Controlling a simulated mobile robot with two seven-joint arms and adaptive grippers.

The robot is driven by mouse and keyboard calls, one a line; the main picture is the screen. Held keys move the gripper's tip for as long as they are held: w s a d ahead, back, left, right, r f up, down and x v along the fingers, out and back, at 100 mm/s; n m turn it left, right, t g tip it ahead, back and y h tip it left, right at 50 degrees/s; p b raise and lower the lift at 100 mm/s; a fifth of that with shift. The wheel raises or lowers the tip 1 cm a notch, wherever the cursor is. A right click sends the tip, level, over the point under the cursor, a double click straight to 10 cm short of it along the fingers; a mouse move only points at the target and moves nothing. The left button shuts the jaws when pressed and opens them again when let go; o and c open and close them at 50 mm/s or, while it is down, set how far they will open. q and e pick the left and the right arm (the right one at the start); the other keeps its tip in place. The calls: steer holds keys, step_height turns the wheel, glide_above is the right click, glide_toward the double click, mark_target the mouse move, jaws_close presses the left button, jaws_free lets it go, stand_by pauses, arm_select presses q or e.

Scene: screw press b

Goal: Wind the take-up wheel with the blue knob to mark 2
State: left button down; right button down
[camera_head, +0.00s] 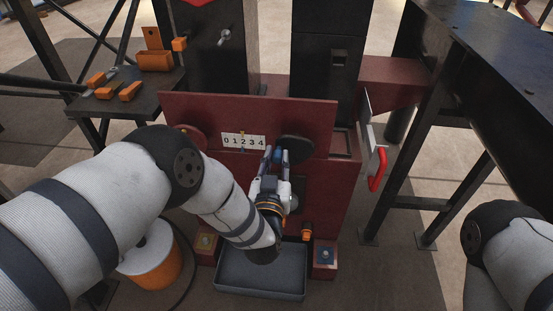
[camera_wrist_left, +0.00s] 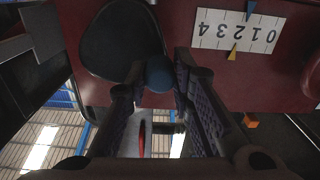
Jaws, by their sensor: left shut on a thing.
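The take-up wheel (camera_head: 297,147) is a dark disc on the right of the red panel; it also fills the upper left of the left wrist view (camera_wrist_left: 115,45). Its blue knob (camera_wrist_left: 159,73) sits between the fingers of my left gripper (camera_wrist_left: 155,92), which is shut on it; the knob also shows in the head view (camera_head: 277,155). The knob is at the wheel's lower left. The white scale (camera_head: 243,141) reads 0 to 4. A yellow pointer (camera_wrist_left: 233,51) at its upper edge stands at or near 2; exact alignment is unclear. My right gripper is out of view.
A dark red disc (camera_head: 190,138) is at the panel's left. A red handle (camera_head: 378,169) sticks out on the right. A grey tray (camera_head: 260,278) lies below, between two button boxes. A shelf (camera_head: 124,103) with orange items is at the left, an orange spool (camera_head: 158,271) below.

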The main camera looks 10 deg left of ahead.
arm_select(q)
steer(key=c, duration=1.4)
jaws_free()
